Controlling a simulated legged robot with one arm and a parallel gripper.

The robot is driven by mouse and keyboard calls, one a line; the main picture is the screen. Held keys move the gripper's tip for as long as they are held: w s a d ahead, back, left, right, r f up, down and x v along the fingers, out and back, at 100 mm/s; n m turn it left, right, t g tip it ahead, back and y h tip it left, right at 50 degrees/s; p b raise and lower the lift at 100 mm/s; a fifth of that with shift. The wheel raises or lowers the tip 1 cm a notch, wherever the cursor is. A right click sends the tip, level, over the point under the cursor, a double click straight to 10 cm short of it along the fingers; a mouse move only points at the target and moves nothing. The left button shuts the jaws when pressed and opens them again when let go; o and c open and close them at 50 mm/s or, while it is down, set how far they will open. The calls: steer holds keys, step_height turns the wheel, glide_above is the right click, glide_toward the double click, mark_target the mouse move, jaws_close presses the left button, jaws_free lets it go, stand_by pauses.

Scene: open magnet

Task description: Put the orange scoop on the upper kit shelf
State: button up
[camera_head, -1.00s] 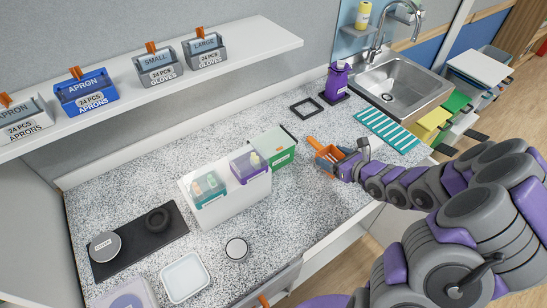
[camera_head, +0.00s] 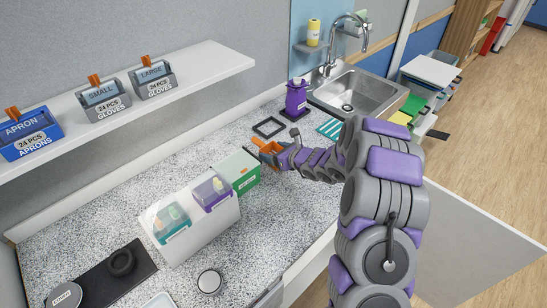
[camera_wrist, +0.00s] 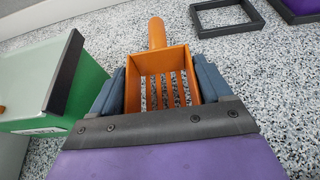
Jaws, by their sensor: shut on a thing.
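The orange scoop (camera_head: 265,146) is slotted at its base. In the wrist view the scoop (camera_wrist: 157,35) sits between the two dark fingers of my gripper (camera_wrist: 163,82), its short handle pointing away from me. My gripper (camera_head: 273,153) is shut on it, low over the speckled counter, just right of the green box (camera_head: 238,170). Whether the scoop touches the counter is unclear. A long white wall shelf (camera_head: 205,65) runs across the upper left, with a blue apron box (camera_head: 28,138) and grey small-glove (camera_head: 103,98) and large-glove (camera_head: 153,80) boxes on it.
A white holder (camera_head: 205,238) with teal and purple bins stands beside the green box. The sink (camera_head: 355,92) is at the back right. Bare counter (camera_head: 110,195) lies below the shelf.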

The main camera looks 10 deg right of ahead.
step_height(320, 180, down, 2)
steer(key=shift+f, duration=0.1)
steer(key=shift+a, duration=0.65)
steer(key=o, duration=1)
steer(key=shift+d, duration=0.55)
